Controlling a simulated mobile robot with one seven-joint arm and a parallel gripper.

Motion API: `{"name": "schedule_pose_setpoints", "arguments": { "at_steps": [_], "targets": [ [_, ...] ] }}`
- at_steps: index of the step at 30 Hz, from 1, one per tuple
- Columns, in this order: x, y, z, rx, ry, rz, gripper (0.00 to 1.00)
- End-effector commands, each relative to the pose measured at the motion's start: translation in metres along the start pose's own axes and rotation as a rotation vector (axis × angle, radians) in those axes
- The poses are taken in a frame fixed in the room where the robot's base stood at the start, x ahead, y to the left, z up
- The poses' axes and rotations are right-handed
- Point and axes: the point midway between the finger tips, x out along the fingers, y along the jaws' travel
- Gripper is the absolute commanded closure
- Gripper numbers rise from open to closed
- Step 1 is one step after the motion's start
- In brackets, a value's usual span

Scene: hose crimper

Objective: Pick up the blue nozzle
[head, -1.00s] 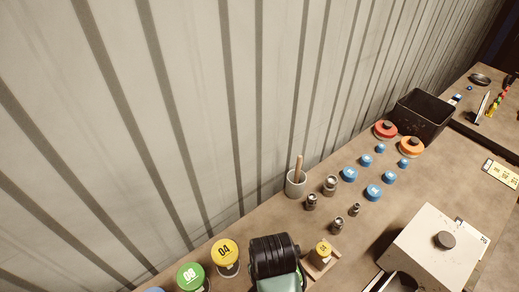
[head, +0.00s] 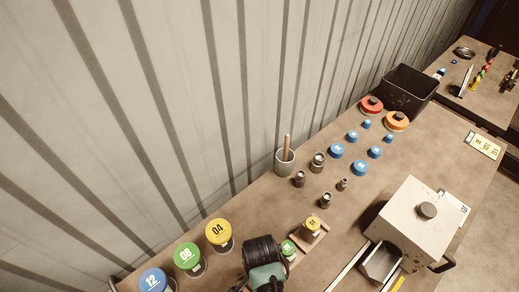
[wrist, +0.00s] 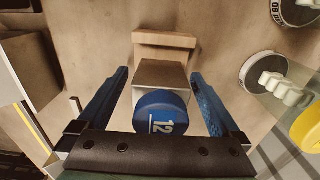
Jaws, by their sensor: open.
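The blue nozzle (wrist: 160,108), marked 12, is in the wrist view, close to the camera. Its round blue top faces me, above a pale block-like body. My gripper (wrist: 160,76) is open, with one blue finger on each side of it. Gaps show between the fingers and the nozzle, and nothing is gripped. A wooden piece (wrist: 165,40) lies just beyond it. In the head view my arm hides the blue nozzle and the fingers. A green nozzle (head: 288,248) and a yellow nozzle (head: 312,224) stand in a wooden holder beside my arm.
Jars with blue (head: 152,280), green (head: 187,256) and yellow (head: 219,231) lids stand left of my arm. A white box machine (head: 415,222) is to the right. Metal fittings, blue discs (head: 360,168) and a black bin (head: 408,90) are farther back.

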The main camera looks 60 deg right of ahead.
Motion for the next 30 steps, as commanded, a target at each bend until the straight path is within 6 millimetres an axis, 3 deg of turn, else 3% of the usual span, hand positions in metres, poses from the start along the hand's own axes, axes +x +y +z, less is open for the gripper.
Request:
{"name": "schedule_pose_setpoints", "arguments": {
  "at_steps": [4, 20, 30],
  "targets": [
    [-0.0002, -0.0002, -0.0002, 0.000, 0.000, 0.000, 0.02],
    [-0.0006, -0.0002, -0.0002, 0.000, 0.000, 0.000, 0.97],
    [-0.0066, -0.0010, -0.0004, -0.001, 0.001, -0.002, 1.00]
  ]
}}
